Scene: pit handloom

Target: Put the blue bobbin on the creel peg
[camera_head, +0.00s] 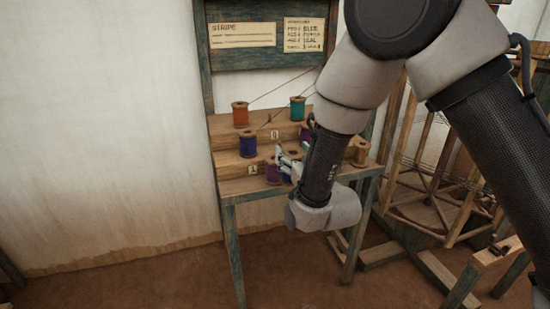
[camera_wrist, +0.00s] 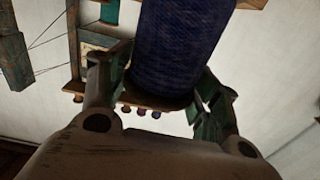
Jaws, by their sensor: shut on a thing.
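My gripper (camera_head: 284,158) is at the front of the stepped creel stand (camera_head: 228,166). In the wrist view my gripper (camera_wrist: 160,88) is shut on a dark blue bobbin (camera_wrist: 168,48), one finger on each side. In the head view its pale wooden end (camera_head: 292,152) shows beside the fingers, and my wrist hides much of the rest. Another dark blue bobbin (camera_head: 247,145) stands upright on the middle step, left of my gripper. I cannot tell which peg, if any, lies under the held bobbin.
An orange bobbin (camera_head: 240,114) and a teal bobbin (camera_head: 297,108) stand on the top step. A purple bobbin (camera_head: 272,172) stands low beside my gripper. A bare wooden bobbin (camera_head: 361,152) is at the right. A board with paper cards (camera_head: 243,35) rises behind. A wooden reel frame (camera_head: 432,190) stands right.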

